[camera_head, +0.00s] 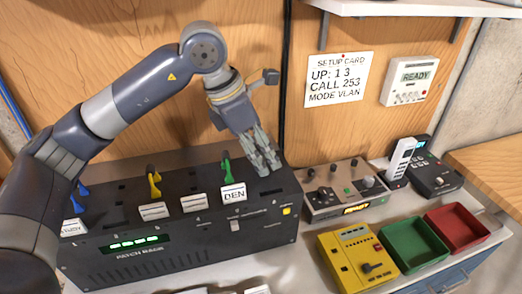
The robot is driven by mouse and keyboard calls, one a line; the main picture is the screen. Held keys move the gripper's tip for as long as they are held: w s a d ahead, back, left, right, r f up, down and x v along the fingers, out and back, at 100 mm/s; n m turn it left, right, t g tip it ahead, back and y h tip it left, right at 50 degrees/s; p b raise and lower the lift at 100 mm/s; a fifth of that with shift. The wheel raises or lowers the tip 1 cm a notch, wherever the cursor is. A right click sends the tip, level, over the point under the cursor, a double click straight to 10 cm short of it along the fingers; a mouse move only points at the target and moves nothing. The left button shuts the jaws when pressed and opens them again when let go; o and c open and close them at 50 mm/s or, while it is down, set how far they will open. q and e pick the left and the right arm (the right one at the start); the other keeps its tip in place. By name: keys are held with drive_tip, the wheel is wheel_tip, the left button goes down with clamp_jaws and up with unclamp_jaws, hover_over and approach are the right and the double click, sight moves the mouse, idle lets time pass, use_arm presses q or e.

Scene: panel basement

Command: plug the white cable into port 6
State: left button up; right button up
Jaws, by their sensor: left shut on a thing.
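The black patch rack (190,245) stands on the counter, with a row of ports along its top. Blue, yellow and green plugs (226,168) stand in its top, with white tags in front; the tag by the green one reads DEN (233,193). My left gripper (265,165) points down at the right end of the rack top, right of the green plug. It is shut on what seems to be the white cable's plug, which the fingers hide. Port 6 is not readable and seems to lie under the fingers. My right gripper is not in view.
A control box with knobs (345,190), a yellow device (358,258), a green bin (414,246) and a red bin (457,228) stand to the right. A handset (400,158) stands behind.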

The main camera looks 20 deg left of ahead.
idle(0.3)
use_arm(q)
drive_tip(key=o, duration=1)
drive_tip(key=o, duration=0.4)
drive_tip(key=shift+r+p, duration=2.3)
drive_tip(key=shift+r, duration=1.45)
drive_tip(key=shift+f, duration=0.1)
